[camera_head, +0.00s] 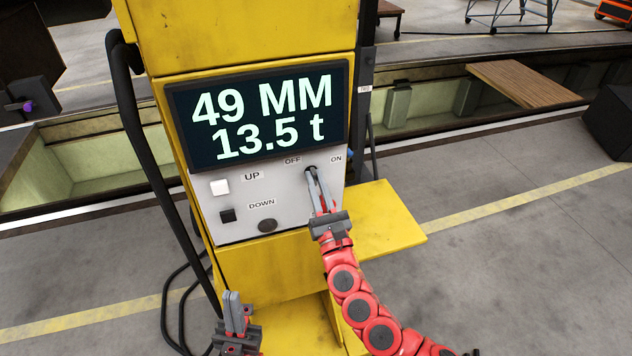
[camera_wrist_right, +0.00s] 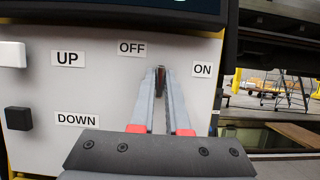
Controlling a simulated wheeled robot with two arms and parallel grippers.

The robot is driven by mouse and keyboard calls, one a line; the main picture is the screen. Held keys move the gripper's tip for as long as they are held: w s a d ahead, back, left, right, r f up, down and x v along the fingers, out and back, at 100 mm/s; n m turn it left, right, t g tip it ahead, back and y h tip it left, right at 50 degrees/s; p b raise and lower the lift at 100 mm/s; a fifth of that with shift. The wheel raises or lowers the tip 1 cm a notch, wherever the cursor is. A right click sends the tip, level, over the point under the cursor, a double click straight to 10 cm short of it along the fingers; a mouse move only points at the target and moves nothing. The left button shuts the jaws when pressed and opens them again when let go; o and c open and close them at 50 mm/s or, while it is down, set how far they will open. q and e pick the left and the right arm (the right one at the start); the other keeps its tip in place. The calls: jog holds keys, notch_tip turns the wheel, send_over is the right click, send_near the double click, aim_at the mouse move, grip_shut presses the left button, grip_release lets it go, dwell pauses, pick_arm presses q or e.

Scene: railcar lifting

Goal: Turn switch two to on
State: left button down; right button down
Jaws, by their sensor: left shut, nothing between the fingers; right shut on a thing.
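The yellow control column carries a white panel (camera_head: 232,205) with OFF and ON labels at its upper right. A dark switch knob (camera_head: 310,168) sits below and between these labels, mostly hidden by my fingers. It also shows as a dark sliver in the right wrist view (camera_wrist_right: 161,76). My right gripper (camera_head: 314,180) is shut on the knob, its fingers on either side. The knob's exact angle is hard to tell. My left gripper (camera_head: 234,300) is shut and empty, low in front of the column and apart from the panel.
A display (camera_head: 262,115) above reads 49 MM and 13.5 t. A white UP button (camera_head: 220,187), a black DOWN button (camera_head: 227,215) and a dark round part (camera_head: 267,226) are on the panel. A yellow ledge (camera_head: 385,222) juts right. Black cables hang left.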

jog(key=shift+m, duration=0.5)
jog(key=shift+m+g+h+b, duration=0.1)
jog(key=shift+m+h+b, duration=0.85)
jog(key=shift+m, duration=1.6)
jog(key=shift+m+g+h+b, duration=0.1)
jog(key=shift+m+h+b, duration=0.3)
jog(key=shift+m+h, duration=1.6)
jog(key=shift+m+g+h+b, duration=0.1)
jog(key=shift+m+h+b, duration=0.6)
jog(key=shift+m, duration=2.35)
jog(key=shift+a, duration=0.1)
jog(key=c, duration=0.9)
grip_release()
